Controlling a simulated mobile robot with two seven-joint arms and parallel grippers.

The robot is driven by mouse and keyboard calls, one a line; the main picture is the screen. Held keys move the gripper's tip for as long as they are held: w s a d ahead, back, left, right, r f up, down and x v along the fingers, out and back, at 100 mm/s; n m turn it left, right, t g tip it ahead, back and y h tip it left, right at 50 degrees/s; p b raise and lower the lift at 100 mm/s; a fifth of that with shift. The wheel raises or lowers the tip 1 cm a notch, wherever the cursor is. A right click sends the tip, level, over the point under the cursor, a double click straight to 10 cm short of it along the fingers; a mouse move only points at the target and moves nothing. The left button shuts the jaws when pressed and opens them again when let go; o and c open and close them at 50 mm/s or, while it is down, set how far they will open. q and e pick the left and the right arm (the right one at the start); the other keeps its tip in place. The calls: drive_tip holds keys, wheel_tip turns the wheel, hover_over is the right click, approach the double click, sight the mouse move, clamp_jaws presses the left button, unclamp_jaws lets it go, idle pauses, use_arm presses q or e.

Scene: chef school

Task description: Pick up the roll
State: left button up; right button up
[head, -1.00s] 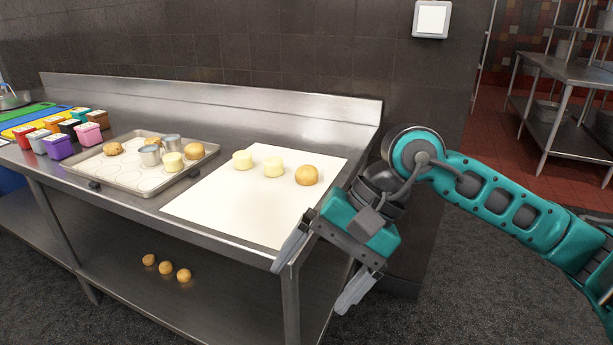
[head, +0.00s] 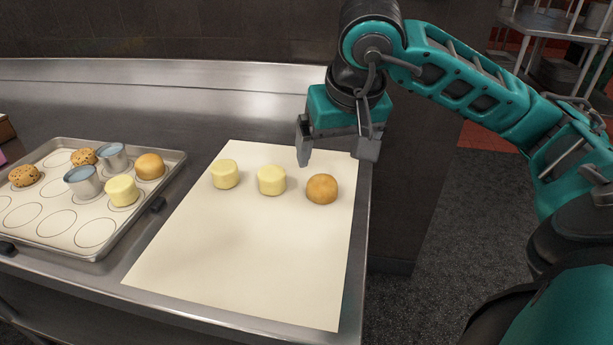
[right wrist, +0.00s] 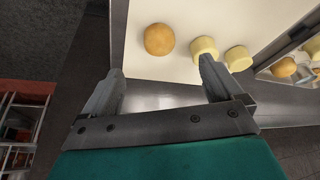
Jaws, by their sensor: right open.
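A round golden-brown roll (head: 322,189) sits on the white sheet (head: 250,265) near its right edge. It also shows in the right wrist view (right wrist: 159,39), beyond the fingertips and between their lines. My right gripper (head: 336,158) is open and empty, above the table's back right part, behind and above the roll, not touching it. Its two fingers also show in the right wrist view (right wrist: 160,70). Another golden-brown roll (head: 150,166) sits on the baking tray (head: 97,251) at left. My left gripper is not in view.
Two pale yellow cylinders (head: 271,180) stand on the sheet left of the roll. The tray also holds metal cups (head: 83,182), another pale cylinder (head: 122,190) and speckled buns (head: 25,176). A wall rises behind the steel table. The sheet's front half is clear.

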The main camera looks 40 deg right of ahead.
sight(325, 182)
drive_tip(key=x, duration=0.4)
drive_tip(key=b+x, duration=0.1)
drive_tip(key=x, duration=0.1)
drive_tip(key=shift+s+f, duration=0.1)
drive_tip(key=shift+s, duration=0.15)
drive_tip(key=x, duration=0.6)
drive_tip(key=shift+w+d+b, duration=0.25)
drive_tip(key=shift+w+b, duration=0.05)
drive_tip(key=shift+w, duration=0.05)
drive_tip(key=c, duration=1.1)
